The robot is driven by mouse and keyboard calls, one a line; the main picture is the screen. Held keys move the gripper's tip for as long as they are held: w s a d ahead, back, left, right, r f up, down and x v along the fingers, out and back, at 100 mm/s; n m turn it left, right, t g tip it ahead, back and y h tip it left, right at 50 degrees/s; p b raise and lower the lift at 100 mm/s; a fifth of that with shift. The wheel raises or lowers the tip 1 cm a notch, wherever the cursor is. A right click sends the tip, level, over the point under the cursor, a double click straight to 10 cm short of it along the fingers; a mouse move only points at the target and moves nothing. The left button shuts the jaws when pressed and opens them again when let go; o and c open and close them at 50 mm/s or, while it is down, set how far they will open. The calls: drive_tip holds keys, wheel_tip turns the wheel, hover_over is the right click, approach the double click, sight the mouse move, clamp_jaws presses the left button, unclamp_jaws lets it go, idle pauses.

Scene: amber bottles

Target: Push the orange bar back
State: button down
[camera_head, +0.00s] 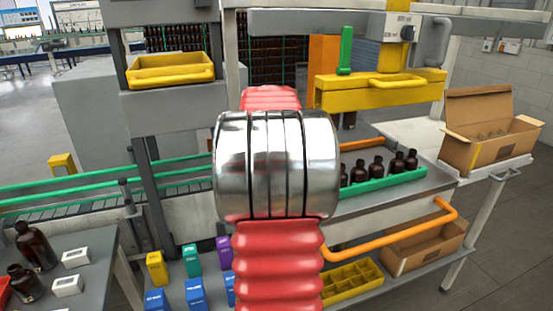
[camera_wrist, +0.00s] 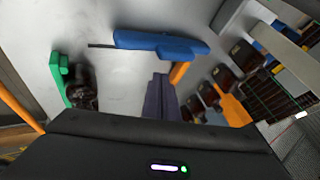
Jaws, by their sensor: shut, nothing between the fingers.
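An orange bar (camera_head: 400,229) runs along the front of the bench in the head view, bent at its right end. Its left end goes behind my red and silver arm. In the wrist view, my gripper (camera_wrist: 161,78) is shut and empty, with its two dark fingers side by side. A short orange piece (camera_wrist: 179,73) shows right beside the fingertips; I cannot tell whether they touch or whether it is part of the bar. Another orange length (camera_wrist: 19,110) crosses the left edge of that view. My gripper is hidden behind my arm in the head view.
Several amber bottles (camera_head: 377,168) stand behind a green strip (camera_head: 385,183) on the bench. An open cardboard box (camera_head: 490,140) stands at the right. A yellow divided tray (camera_head: 352,280) and small coloured boxes (camera_head: 194,262) lie below. A blue bar (camera_wrist: 160,43) lies beyond the fingertips.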

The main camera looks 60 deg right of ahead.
drive_tip(key=shift+s+d, duration=0.1)
drive_tip(key=shift+d, duration=0.05)
drive_tip(key=shift+f, duration=0.1)
drive_tip(key=x, duration=0.9)
drive_tip(key=shift+d+f, duration=0.15)
drive_tip(key=shift+w+d+f, duration=0.2)
drive_tip(key=shift+w+d, duration=0.75)
drive_tip(key=shift+w, duration=0.05)
drive_tip(key=shift+w+d, duration=0.5)
drive_tip(key=shift+w, duration=0.1)
